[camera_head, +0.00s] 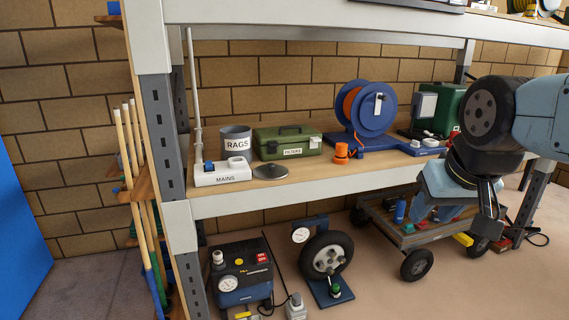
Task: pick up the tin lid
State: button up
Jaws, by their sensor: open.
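The tin lid (270,172) is a flat, round, dark grey disc with a small knob on top. It lies on the wooden shelf (330,182) near its front edge, just right of the white MAINS block. My gripper (493,212) hangs at the right of the view, in front of the shelf and over the cart, well to the right of the lid and lower in the picture. Its dark fingers point down and are open, with nothing seen between them.
On the shelf, the MAINS block (222,174), RAGS tin (236,140) and green FILTERS box (287,142) stand around the lid. An orange object (341,153) and blue cable reel (372,108) are further right. A grey upright (167,130) stands left. A cart (410,238) is below.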

aim_at(269, 172)
jog(key=u, duration=0.35)
jog(key=i, duration=1.25)
jog(key=u, duration=0.75)
jog(key=k, duration=0.85)
jog(key=u, duration=0.2)
jog(key=i, duration=0.9)
jog(key=z, duration=0.1)
